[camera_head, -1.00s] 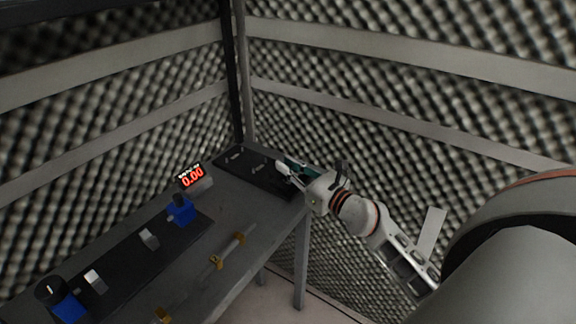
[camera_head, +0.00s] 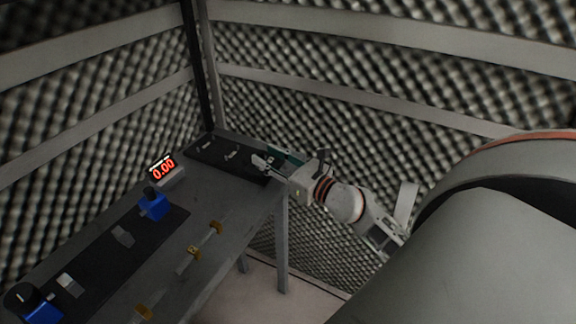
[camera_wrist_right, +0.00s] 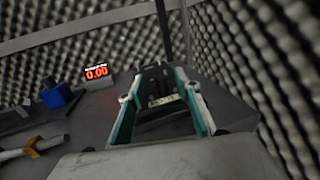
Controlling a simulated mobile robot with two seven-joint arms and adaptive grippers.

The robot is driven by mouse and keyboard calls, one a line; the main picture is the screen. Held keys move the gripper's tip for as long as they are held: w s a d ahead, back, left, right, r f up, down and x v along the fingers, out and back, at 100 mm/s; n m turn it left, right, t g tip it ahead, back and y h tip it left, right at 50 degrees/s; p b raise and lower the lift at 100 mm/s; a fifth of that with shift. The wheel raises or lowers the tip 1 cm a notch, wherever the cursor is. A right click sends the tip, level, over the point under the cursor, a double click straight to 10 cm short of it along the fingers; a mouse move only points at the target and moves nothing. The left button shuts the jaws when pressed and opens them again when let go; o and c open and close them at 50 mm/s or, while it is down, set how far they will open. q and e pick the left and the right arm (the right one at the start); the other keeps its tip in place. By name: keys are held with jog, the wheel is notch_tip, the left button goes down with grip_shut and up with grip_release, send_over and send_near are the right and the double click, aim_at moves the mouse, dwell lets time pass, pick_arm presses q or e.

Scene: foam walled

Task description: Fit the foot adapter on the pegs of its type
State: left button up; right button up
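My right gripper (camera_head: 272,163) is at the far right end of the table, low over a black board (camera_head: 207,156). Small light metal pieces, one of them here (camera_head: 232,155), stand on that board. In the right wrist view the two teal-lined fingers (camera_wrist_right: 158,92) stand wide apart. Between and beyond them are a dark shape and a small pale piece (camera_wrist_right: 162,100); I cannot tell whether either is the foot adapter or a peg. Nothing is clearly gripped. My left gripper is not in view.
A display reading 0.00 (camera_head: 163,167) stands at the table's back edge. Blue blocks with black knobs (camera_head: 154,204) and grey blocks (camera_head: 122,236) sit on a long dark strip. A rod with brass-coloured supports (camera_head: 194,252) lies along the front. Foam walls enclose the back.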

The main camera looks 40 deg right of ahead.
jog(key=s+d, duration=0.1)
jog(key=s, duration=0.8)
jog(key=shift+d, duration=0.25)
